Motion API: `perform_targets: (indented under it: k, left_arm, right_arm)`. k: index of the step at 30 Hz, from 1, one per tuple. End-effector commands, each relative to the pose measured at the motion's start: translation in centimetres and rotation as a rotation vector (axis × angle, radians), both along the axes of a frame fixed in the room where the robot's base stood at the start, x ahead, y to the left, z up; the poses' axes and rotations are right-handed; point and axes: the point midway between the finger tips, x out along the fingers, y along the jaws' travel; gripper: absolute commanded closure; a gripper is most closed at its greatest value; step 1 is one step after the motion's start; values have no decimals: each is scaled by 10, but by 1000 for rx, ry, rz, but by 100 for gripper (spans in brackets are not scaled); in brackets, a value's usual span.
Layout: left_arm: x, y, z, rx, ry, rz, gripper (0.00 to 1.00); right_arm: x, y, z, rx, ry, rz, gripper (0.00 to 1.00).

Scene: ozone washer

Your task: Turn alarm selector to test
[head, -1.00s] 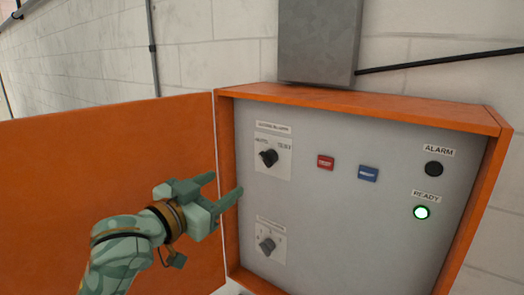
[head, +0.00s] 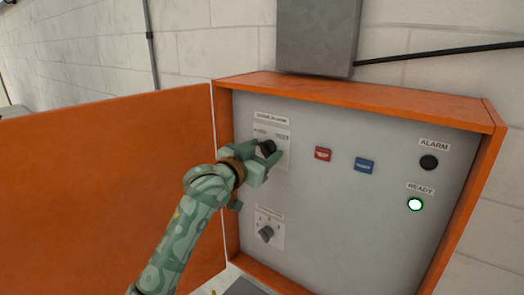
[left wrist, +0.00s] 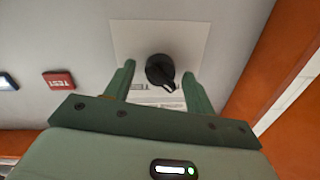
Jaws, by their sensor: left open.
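The alarm selector (head: 267,147) is a black rotary knob on a white plate, high at the left of the grey panel. Its label reads something like "ozone alarm". In the left wrist view the knob (left wrist: 160,70) sits between the two green fingers of my left gripper (left wrist: 158,80), with a gap on each side. In the head view my left gripper (head: 265,158) is at the knob and partly covers it and its plate. The gripper is open. The knob's exact setting is hard to read. My right gripper is not in view.
A second knob (head: 266,233) sits lower on the panel. A red button (head: 323,154) and a blue button (head: 364,164) are to the right. The ALARM lamp (head: 429,162) is dark; the READY lamp (head: 415,204) glows. The orange door (head: 110,190) stands open at left.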

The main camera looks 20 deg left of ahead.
Motion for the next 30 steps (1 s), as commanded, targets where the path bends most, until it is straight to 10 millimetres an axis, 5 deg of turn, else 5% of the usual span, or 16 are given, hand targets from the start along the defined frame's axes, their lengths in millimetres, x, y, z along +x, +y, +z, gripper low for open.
perform_targets:
  k: [3, 7, 20, 30]
  left_arm:
    - [0, 0, 0, 0, 0, 0, 48]
    - [0, 0, 0, 0, 0, 0, 83]
    - [-1, 0, -1, 61, -20, 0, 83]
    - [-1, 0, -2, 301, -106, -1, 83]
  right_arm:
    - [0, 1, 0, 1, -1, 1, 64]
    - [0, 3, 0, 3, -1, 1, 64]
    - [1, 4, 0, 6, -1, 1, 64]
    - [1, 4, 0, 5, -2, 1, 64]
